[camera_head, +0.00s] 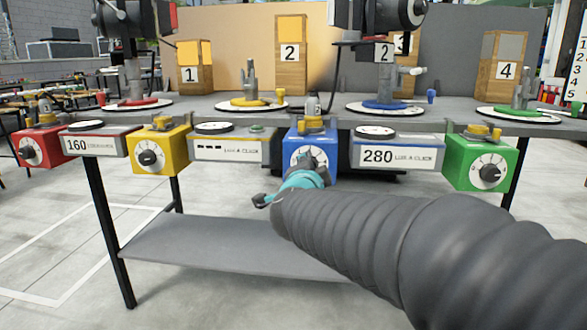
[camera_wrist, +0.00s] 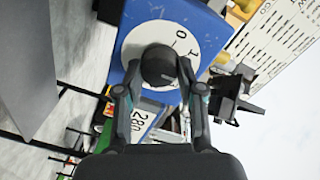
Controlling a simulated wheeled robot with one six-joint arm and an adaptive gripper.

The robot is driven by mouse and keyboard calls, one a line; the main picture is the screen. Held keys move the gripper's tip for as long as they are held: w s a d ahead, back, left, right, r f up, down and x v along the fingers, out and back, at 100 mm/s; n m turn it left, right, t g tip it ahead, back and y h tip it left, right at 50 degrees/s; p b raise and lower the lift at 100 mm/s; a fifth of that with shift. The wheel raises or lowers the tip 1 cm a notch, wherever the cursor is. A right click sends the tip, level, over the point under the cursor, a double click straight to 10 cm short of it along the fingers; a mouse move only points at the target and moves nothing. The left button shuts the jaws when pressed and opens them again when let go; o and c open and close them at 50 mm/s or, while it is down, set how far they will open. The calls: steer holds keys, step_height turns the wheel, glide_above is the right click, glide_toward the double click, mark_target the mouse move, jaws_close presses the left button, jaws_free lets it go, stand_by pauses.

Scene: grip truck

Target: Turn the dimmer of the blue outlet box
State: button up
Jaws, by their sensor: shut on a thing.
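The blue outlet box (camera_head: 325,134) hangs at the table's front edge, in the middle of the head view. It fills the upper middle of the wrist view (camera_wrist: 214,28). Its round white dial carries a dark dimmer knob (camera_wrist: 158,66). My gripper (camera_head: 305,165) reaches the front of this box, and my arm covers the dial's lower part in the head view. In the wrist view my gripper (camera_wrist: 158,82) has one finger on each side of the knob, shut on it. The fingertips hide the knob's lower sides.
Red (camera_head: 42,146), yellow (camera_head: 160,146) and green (camera_head: 482,162) boxes with dials hang along the same edge. Displays reading 160 (camera_head: 98,143) and 280 (camera_head: 398,154) sit between boxes. A lower grey shelf (camera_head: 225,250) lies below; the floor in front is clear.

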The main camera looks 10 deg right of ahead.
steer(key=o, duration=1.1)
steer(key=shift+o, duration=0.2)
steer(key=v, duration=1.2)
steer(key=shift+a, duration=0.1)
